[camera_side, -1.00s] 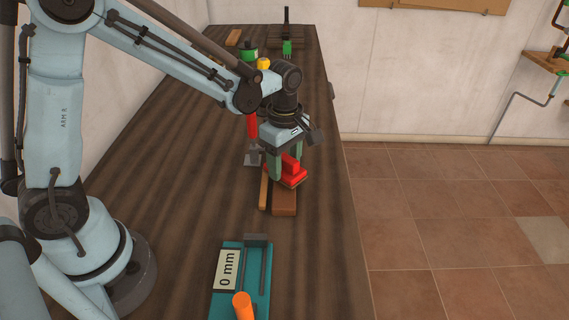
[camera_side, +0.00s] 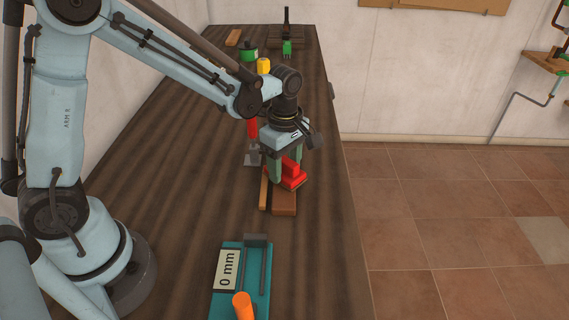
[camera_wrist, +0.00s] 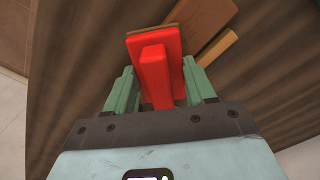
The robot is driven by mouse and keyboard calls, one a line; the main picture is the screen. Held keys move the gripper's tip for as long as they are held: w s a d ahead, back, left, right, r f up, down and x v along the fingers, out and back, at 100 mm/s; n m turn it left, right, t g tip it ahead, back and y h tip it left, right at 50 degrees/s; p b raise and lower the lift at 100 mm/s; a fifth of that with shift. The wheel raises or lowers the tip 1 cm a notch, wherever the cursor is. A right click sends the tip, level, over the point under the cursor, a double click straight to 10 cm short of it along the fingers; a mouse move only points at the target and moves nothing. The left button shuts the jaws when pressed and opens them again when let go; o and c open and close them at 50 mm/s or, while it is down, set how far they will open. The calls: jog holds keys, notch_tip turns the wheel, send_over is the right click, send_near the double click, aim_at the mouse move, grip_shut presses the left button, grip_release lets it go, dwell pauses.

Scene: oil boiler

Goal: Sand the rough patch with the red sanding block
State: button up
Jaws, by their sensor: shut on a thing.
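The red sanding block (camera_side: 292,172) is held between the two green fingers of my gripper (camera_side: 285,170). In the wrist view the block (camera_wrist: 155,62) shows a raised red grip between the fingers (camera_wrist: 160,92), with a thin brown layer along its edge. The block is over a reddish-brown wooden piece (camera_side: 284,203) on the bench; this piece also shows in the wrist view (camera_wrist: 205,20). Whether the block touches the wood I cannot tell. The rough patch cannot be made out; the block and gripper cover part of the wood.
A thin light wooden strip (camera_side: 263,193) lies left of the wooden piece. A teal gauge reading 0 mm (camera_side: 228,270) with an orange knob (camera_side: 243,306) is nearer. A red-handled scraper (camera_side: 252,150), green can (camera_side: 249,54) and green clamp (camera_side: 287,47) are farther back.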

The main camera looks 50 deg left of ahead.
jog(key=shift+s+d+f, duration=0.1)
dwell(0.4)
jog(key=shift+s+d, duration=0.35)
jog(key=shift+s, duration=0.05)
jog(key=shift+w+a+r, duration=0.2)
jog(key=shift+w+a, duration=0.65)
jog(key=shift+w, duration=0.05)
jog(key=shift+s+d+f, duration=0.1)
jog(key=shift+s+d, duration=0.7)
jog(key=shift+s, duration=0.05)
jog(key=shift+w+a+f, duration=0.15)
jog(key=shift+w+a, duration=0.75)
jog(key=shift+s+d, duration=0.9)
jog(key=shift+w+a+r, duration=0.2)
jog(key=shift+w+a, duration=0.2)
jog(key=shift+w, duration=0.05)
